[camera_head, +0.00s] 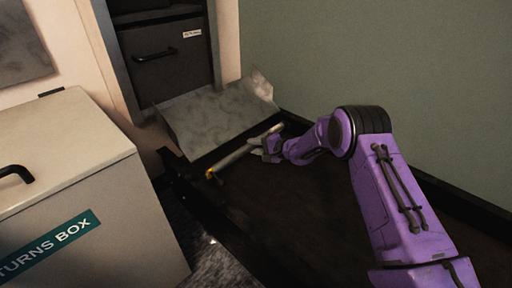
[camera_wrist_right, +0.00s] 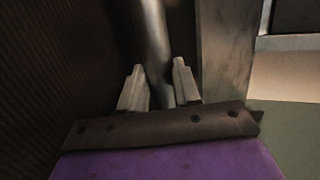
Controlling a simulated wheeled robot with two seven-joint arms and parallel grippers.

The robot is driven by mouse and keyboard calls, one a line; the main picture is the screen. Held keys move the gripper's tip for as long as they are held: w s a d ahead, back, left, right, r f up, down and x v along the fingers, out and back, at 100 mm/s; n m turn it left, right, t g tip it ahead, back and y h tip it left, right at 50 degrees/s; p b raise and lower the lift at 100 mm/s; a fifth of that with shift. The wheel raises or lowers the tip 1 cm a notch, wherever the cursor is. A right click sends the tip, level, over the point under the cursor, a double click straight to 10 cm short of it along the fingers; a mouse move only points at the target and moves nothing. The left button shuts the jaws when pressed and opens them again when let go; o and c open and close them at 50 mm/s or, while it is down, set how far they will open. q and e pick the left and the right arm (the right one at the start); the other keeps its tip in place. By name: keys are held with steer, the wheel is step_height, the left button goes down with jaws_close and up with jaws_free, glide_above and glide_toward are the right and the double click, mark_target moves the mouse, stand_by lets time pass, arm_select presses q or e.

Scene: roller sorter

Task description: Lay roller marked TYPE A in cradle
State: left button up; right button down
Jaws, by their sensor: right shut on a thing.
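A long grey roller (camera_head: 237,157) with a yellow-orange end lies across the dark belt, just in front of a pale metal chute, in the head view. My right gripper (camera_head: 258,148) is shut on the roller near its far half. In the right wrist view the roller (camera_wrist_right: 150,40) runs up between the two fingers of my right gripper (camera_wrist_right: 160,82). No TYPE A mark can be read on it. I cannot make out a cradle in either view. My left gripper is not in view.
The sloping metal chute (camera_head: 212,117) stands beyond the roller, below a dark drawer (camera_head: 168,67). A pale returns box (camera_head: 95,235) with a black handle stands at the left. A green wall (camera_head: 375,65) bounds the right. The dark belt (camera_head: 290,215) nearer me is bare.

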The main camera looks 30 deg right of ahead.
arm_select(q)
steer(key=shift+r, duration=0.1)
arm_select(e)
steer(key=shift+f, duration=0.15)
stand_by(0.8)
steer(key=c, duration=0.8)
jaws_free()
steer(key=shift+o, duration=0.4)
steer(key=shift+f, duration=0.15)
steer(key=p+v, duration=0.5)
steer(key=v, duration=0.5)
steer(key=shift+r+p, duration=0.25)
steer(key=shift+p, duration=0.1)
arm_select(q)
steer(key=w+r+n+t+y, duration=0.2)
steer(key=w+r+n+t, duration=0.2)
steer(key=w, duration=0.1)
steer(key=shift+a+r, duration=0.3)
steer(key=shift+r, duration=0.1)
arm_select(e)
steer(key=shift+s+d+f, duration=0.1)
steer(key=shift+s, duration=0.15)
